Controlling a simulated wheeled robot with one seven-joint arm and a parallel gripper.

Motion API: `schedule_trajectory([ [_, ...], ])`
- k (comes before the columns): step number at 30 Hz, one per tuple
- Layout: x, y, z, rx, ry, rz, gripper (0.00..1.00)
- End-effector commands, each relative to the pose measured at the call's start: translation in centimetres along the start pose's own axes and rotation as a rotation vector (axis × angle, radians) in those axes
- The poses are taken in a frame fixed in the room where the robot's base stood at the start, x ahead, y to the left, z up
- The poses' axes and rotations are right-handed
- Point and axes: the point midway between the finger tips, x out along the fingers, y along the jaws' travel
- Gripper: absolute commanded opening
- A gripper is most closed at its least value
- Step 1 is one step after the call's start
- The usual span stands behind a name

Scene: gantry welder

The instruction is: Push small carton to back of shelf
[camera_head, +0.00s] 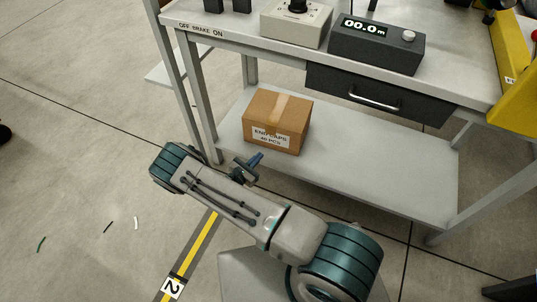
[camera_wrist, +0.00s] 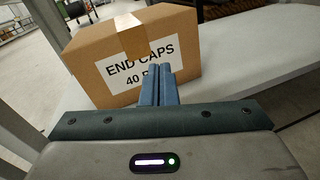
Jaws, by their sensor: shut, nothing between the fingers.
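The small carton (camera_head: 277,122) is a brown cardboard box with tan tape and a white label reading "END CAPS". It sits upright on the lower shelf (camera_head: 380,178) of the grey bench, near the shelf's left end. In the wrist view the carton (camera_wrist: 183,47) fills the upper middle, its labelled face towards me. My gripper (camera_head: 257,157) is shut and empty, just in front of the carton's labelled face. In the wrist view its closed blue fingers (camera_wrist: 158,72) overlap the label's lower part. I cannot tell whether the fingertips touch the carton.
A bench leg (camera_head: 200,100) stands left of the carton. A dark drawer (camera_head: 375,95) with a metal handle hangs above the shelf to the right. The shelf right of the carton is clear. The benchtop holds a display box (camera_head: 375,45) and a beige control box (camera_head: 296,24).

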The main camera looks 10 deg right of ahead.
Motion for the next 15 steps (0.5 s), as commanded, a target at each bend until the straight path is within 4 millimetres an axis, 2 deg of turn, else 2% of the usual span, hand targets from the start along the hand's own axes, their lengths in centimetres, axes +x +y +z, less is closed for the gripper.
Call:
schedule_trajectory([
  [1, -0.3, -0.4, -3.0, -0.039, -0.008, 0.054, 0.0],
  [3, -0.7, -0.6, -5.2, -0.078, -0.016, 0.12, 0.0],
  [6, -1.1, -0.8, -7.5, -0.118, -0.025, 0.187, 0.0],
  [11, -1.2, -1.0, -9.0, -0.146, -0.029, 0.235, 0.0],
  [15, -0.1, -0.7, -9.1, -0.147, -0.03, 0.238, 0.0],
])
